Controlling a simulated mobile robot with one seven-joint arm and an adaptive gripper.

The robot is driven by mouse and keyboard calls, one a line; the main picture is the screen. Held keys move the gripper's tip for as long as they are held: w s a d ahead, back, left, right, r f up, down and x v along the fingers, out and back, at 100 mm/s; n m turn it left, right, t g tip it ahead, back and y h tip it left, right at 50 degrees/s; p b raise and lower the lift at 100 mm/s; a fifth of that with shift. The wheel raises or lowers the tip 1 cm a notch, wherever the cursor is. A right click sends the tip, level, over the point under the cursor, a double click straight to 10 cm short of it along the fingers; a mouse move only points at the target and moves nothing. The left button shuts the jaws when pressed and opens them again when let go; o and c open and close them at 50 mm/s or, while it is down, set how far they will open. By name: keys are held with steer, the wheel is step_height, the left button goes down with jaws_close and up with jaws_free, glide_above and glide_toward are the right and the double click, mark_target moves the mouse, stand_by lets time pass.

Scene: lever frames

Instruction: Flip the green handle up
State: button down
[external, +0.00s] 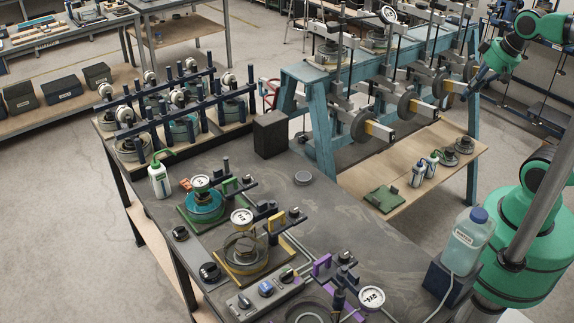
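The green handle (231,185) is a small bracket-shaped piece on a dark lever bar, beside a round dial and a teal ring-shaped vessel (203,206) on a green base. It sits at the left middle of the dark bench; at this size I cannot tell its exact angle. My gripper (466,87) is at the end of my green arm at the upper right, far from the handle and in front of the blue frame. It is small and dark there, and its fingers cannot be made out.
A yellow handle (276,222) and a purple handle (322,265) stand on similar units nearer the camera. A green-capped bottle (159,180) stands left of the green unit. A black box (270,134) stands behind. A large bottle (468,240) is at the right. The bench centre is mostly clear.

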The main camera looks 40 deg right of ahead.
steer(key=w+a+f+m+g+y+b, duration=0.1)
steer(key=w+a+f+m+g+y, duration=0.3)
steer(key=w+a, duration=0.9)
steer(key=w+a+f+m+g+y+b, duration=0.1)
steer(key=w+a+f+m+y, duration=0.4)
steer(key=w+a, duration=0.7)
steer(key=w+a+f+m+y, duration=0.1)
steer(key=w+a+f+m, duration=0.2)
steer(key=a+f, duration=0.3)
steer(key=w+a+f+m+y+b, duration=0.1)
steer(key=w+a+f+m+y, duration=0.1)
steer(key=w+a+f, duration=0.3)
steer(key=w+a+f+m+y, duration=0.1)
steer(key=w+a+f+m, duration=0.2)
steer(key=a+f, duration=0.6)
steer(key=shift+w+a+f+m+y+b, duration=0.15)
steer(key=shift+w+f+m+y+b, duration=0.2)
steer(key=shift+w+f, duration=0.65)
steer(key=shift+b+x, duration=0.95)
steer(key=shift+x, duration=4)
